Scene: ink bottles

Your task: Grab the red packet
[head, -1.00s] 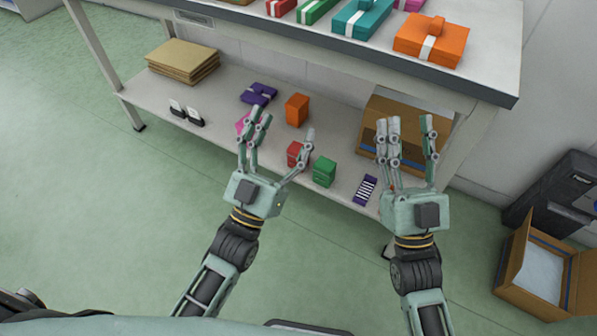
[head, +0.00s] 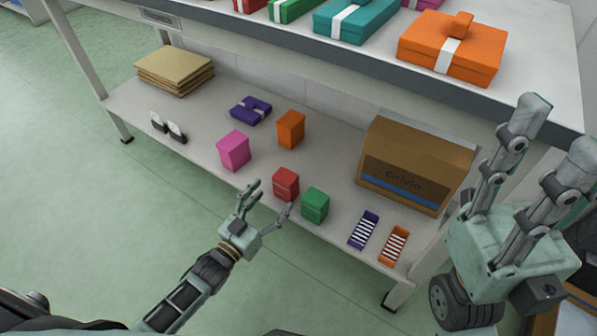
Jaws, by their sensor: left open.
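The red packet (head: 286,184) is a small upright box on the lower shelf, left of a green box (head: 315,205) and right of a pink box (head: 233,151). My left gripper (head: 267,199) is open and empty, just in front of and to the left of the red packet in the picture. Its fingers are spread, with one fingertip close to the packet's lower front; I cannot tell whether it touches. My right gripper (head: 556,128) is at the right, large in view, with its fingers extended apart and nothing between them.
The upper tabletop (head: 545,60) with gift boxes overhangs behind.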

